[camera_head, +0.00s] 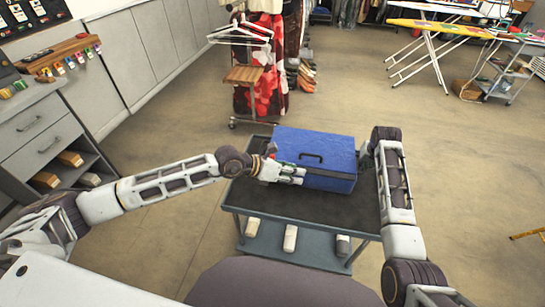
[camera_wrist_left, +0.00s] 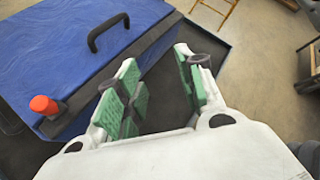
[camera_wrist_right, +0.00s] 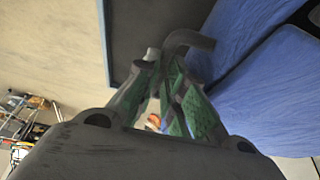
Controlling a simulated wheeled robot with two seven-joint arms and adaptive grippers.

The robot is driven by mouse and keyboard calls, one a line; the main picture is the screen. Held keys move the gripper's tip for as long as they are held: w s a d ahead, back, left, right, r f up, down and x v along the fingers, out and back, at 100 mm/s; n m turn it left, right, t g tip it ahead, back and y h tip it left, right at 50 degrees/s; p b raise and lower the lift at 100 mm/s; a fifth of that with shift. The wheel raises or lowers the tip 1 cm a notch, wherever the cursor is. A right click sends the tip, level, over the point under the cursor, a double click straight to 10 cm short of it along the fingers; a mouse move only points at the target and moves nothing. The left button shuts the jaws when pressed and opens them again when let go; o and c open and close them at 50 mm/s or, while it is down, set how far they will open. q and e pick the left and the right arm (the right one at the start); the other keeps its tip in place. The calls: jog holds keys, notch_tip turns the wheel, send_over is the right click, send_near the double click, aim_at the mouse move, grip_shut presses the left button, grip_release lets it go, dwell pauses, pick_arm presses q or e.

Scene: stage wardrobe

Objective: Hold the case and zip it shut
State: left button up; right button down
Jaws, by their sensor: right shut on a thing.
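The blue case (camera_head: 320,148) lies on the cart, with a black handle (camera_head: 311,156) on its top. A dark seam runs between its upper and lower parts; I cannot tell how far it is zipped. In the left wrist view an orange-red tab (camera_wrist_left: 43,104) stands on a dark base at the case's edge. My left gripper (camera_head: 300,175) is at the case's front side, its fingers (camera_wrist_left: 156,72) apart and empty, clear of the tab. My right gripper (camera_wrist_right: 165,68) is shut on a grey curved side handle (camera_wrist_right: 190,40) at the case's right; the head view mostly hides it.
The dark-topped cart (camera_head: 260,205) has several pale and dark items on its lower shelf. A clothes rack (camera_head: 262,60) stands behind it. Drawers (camera_head: 40,130) stand at the left, and an ironing board (camera_head: 440,28) at the back right.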

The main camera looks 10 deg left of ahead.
pick_arm(q)
jog(key=shift+a+t+h, duration=0.55)
jog(key=shift+t+h, duration=0.15)
jog(key=shift+t, duration=0.1)
jog(key=n+t+y, duration=0.1)
jog(key=t+y, duration=0.2)
jog(key=t, duration=0.6)
send_near(272, 156)
jog(key=shift+s, duration=0.6)
jog(key=shift+a+f, duration=0.15)
jog(key=shift+a, duration=0.25)
jog(key=shift+f+x, duration=0.2)
jog(key=shift+x, duration=5.8)
jog(key=shift+c, duration=0.4)
grip_shut()
jog(key=shift+f, duration=0.1)
